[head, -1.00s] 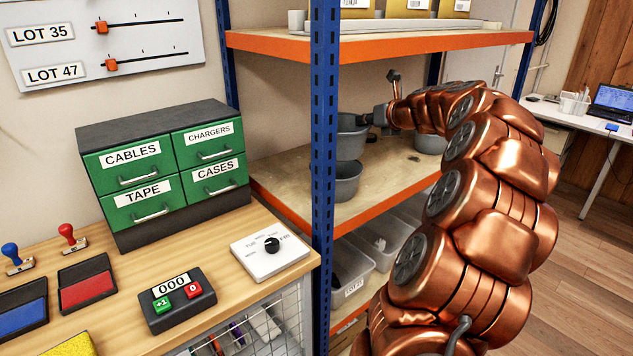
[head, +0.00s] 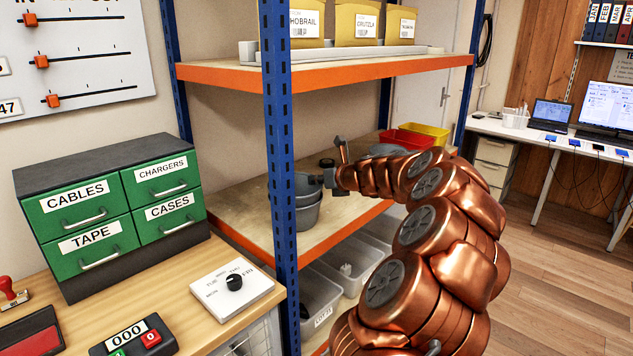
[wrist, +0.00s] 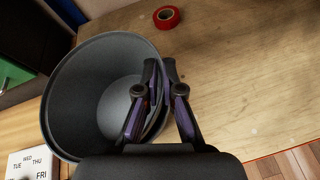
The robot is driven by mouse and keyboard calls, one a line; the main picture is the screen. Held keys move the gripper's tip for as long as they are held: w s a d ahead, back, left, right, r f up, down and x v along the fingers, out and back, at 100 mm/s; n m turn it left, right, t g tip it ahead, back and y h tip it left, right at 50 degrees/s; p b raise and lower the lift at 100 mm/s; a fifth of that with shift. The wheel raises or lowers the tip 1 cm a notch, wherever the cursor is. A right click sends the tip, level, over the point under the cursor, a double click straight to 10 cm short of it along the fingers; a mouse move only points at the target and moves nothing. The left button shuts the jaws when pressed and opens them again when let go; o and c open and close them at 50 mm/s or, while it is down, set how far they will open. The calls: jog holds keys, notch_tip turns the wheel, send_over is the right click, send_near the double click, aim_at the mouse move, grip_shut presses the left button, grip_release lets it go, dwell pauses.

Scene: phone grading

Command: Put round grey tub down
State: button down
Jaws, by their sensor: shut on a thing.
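The round grey tub (head: 308,184) is at my gripper (head: 323,181), over the middle shelf board (head: 350,212) near the blue post. In the wrist view my gripper (wrist: 160,70) is shut on the rim of the tub (wrist: 85,95), one finger inside and one outside. The tub is empty. In the head view another grey tub (head: 304,218) shows just below it on the shelf. Their outlines overlap, and I cannot tell whether the held tub touches it or sits in it. The held tub's base is hidden.
The blue post (head: 279,120) stands close in front of the tubs. A red tape roll (wrist: 167,17) lies on the board. Red (head: 405,138) and yellow (head: 428,131) bins stand farther back. The board right of the held tub is bare in the wrist view.

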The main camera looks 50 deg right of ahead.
jog(key=shift+f, duration=0.5)
jog(key=c, duration=1.3)
grip_release()
jog(key=shift+a+f, duration=0.15)
jog(key=shift+f, duration=0.2)
jog(key=shift+r, duration=0.55)
jog(key=v, duration=1.2)
jog(key=shift+r+b, duration=0.25)
jog(key=shift+b, duration=0.15)
